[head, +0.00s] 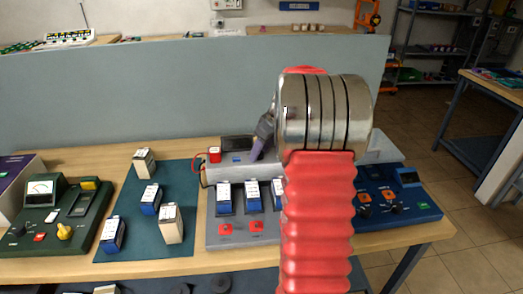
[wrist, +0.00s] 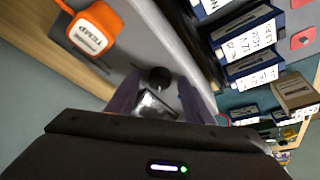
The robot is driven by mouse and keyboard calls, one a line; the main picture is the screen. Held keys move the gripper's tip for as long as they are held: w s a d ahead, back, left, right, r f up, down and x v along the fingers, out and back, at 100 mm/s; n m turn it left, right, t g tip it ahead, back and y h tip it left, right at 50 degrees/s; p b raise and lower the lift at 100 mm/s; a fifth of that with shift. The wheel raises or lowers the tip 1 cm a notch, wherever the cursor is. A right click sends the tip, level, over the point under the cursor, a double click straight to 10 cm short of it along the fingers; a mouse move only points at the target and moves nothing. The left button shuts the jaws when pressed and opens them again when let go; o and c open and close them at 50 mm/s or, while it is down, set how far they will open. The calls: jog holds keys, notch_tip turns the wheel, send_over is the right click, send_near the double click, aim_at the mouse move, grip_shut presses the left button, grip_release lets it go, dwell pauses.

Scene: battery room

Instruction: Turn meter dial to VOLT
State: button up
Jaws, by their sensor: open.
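My gripper shows in the head view (head: 258,142) as purple-grey fingers, partly hidden by my arm, over the rear of the grey console (head: 232,240). In the wrist view my gripper (wrist: 160,88) is open, its fingers on either side of a small dark round knob (wrist: 160,77) on a grey surface. I cannot tell whether they touch it. A shiny grey piece (wrist: 152,103) lies between the fingers, unclear. No VOLT mark is readable. At the left, a green meter (head: 40,190) has a needle gauge and a yellow knob (head: 64,232), well away from my gripper.
An orange block marked TEMP (wrist: 92,32) is beside the gripper. Labelled blue batteries (wrist: 248,45) stand in the console. A mat (head: 118,198) holds several more. A blue unit (head: 410,212) with orange knobs is at right. A grey panel (head: 130,90) stands behind the bench.

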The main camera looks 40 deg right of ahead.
jog(key=c, duration=1)
jog(key=shift+d, duration=0.1)
jog(key=shift+c, duration=0.2)
jog(key=shift+m, duration=0.5)
jog(key=m+h, duration=0.1)
jog(key=m, duration=0.1)
jog(key=m+h, duration=0.1)
jog(key=m, duration=0.1)
jog(key=shift+a, duration=0.35)
jog(key=shift+w+a+m+g+h, duration=0.1)
jog(key=shift+m+g+h, duration=0.3)
jog(key=shift+m, duration=1.05)
jog(key=shift+w+a+m+g+h, duration=0.15)
jog(key=shift+m+h, duration=0.45)
jog(key=shift+m, duration=0.85)
jog(key=shift+s+d, duration=0.1)
jog(key=shift+s, duration=0.05)
